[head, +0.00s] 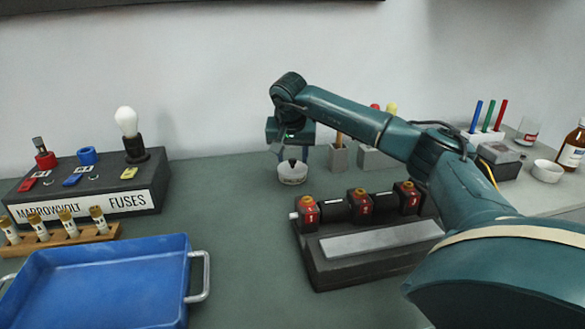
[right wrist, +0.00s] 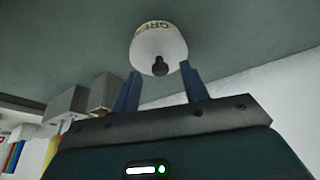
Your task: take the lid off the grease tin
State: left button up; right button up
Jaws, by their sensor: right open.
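My right gripper (head: 291,153) is just above the tin, pointing down. In the right wrist view my right gripper (right wrist: 161,77) is open, with one finger on each side of the knob and nothing held. My left gripper is not in view.
A dark block with red-capped parts (head: 358,240) stands in front of the tin. Grey holders (head: 338,158) stand just right of it. A fuse box (head: 90,190), a fuse rack (head: 62,237) and a blue tray (head: 186,262) are left. Bench left of the tin is clear.

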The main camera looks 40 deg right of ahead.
jog(key=shift+w+d+f, duration=0.15)
jog(key=shift+f, duration=0.35)
grip_shut()
